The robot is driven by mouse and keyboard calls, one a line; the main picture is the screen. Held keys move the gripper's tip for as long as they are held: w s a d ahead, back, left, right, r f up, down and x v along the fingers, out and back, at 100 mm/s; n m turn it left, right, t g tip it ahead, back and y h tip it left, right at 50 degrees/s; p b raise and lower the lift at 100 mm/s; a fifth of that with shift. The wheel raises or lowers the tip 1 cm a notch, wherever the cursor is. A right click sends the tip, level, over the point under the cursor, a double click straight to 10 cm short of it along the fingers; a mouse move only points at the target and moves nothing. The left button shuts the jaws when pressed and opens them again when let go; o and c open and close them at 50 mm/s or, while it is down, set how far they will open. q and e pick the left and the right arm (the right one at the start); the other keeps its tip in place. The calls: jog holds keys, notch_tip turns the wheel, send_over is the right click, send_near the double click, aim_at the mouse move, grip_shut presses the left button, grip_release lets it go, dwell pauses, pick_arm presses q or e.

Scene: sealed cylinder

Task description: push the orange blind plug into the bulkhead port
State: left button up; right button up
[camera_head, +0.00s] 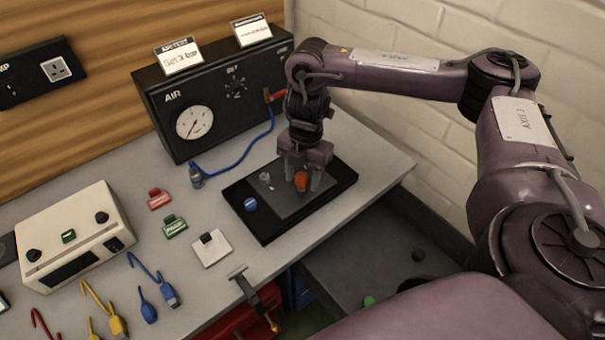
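The orange blind plug (301,182) is upright over the dark grey pad of the black tray (253,229) on the bench. My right gripper (302,177) points down over the tray from the right-hand arm. Its two fingers are apart, one on each side of the plug, with what looks like a narrow gap at each side. I cannot tell whether they touch it. The bulkhead port cannot be picked out for certain in this view. My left gripper is not in view.
A blue cap (250,204) and a small grey fitting (265,177) are on the tray. Behind it stands the black AIR box (230,113) with a gauge and blue hose (235,161). Red and green connectors, a white switch plate (211,249) and a cream instrument (75,238) lie left.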

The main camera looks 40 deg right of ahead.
aim_at(304, 173)
jog(key=r, duration=0.2)
jog(key=r+p, duration=0.1)
jog(key=r, duration=0.1)
jog(key=r+p, duration=0.1)
jog(key=r, duration=0.1)
jog(key=shift+w+d+r, duration=0.2)
jog(key=shift+d+r, duration=0.1)
jog(key=shift+d, duration=0.05)
jog(key=shift+r+p, duration=0.4)
jog(key=shift+r, duration=0.2)
jog(key=shift+d, duration=0.1)
dwell(0.8)
